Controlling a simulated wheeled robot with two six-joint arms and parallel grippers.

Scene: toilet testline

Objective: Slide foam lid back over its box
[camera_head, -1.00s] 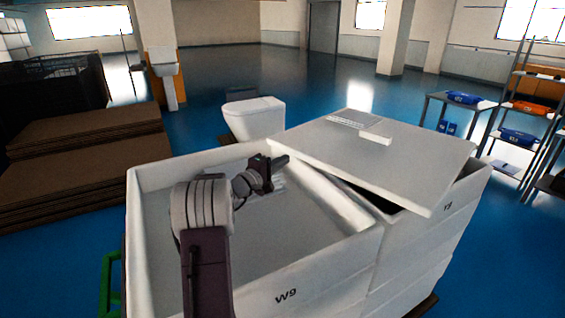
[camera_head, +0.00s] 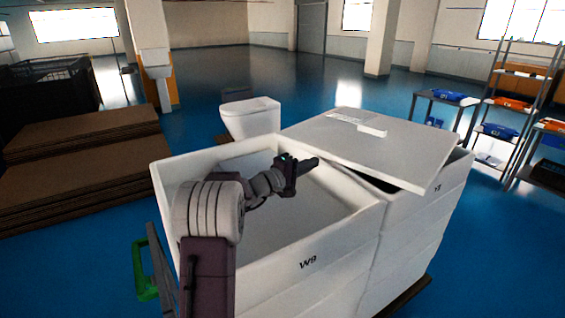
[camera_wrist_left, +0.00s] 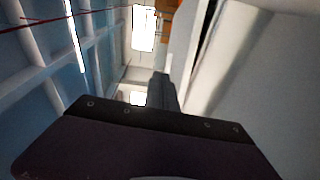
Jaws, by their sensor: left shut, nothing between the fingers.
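The foam lid (camera_head: 395,148) is a flat white slab lying skewed on top of the right-hand white foam box (camera_head: 425,222). A dark opening shows under its front edge, so that box is partly uncovered. My left gripper (camera_head: 314,162) is shut and empty, at the lid's left edge above the back right part of the open box beside it. I cannot tell whether it touches the lid. In the left wrist view the shut fingers (camera_wrist_left: 163,82) point away beside a large white surface on the right. My right gripper is not in view.
The open white box marked W9 (camera_head: 312,262) stands left of the lidded box, with my left arm over it. A small white block (camera_head: 372,131) lies on the lid. A toilet (camera_head: 250,118) stands behind. Stacked brown boards (camera_head: 85,170) are at left, shelves (camera_head: 500,110) at right.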

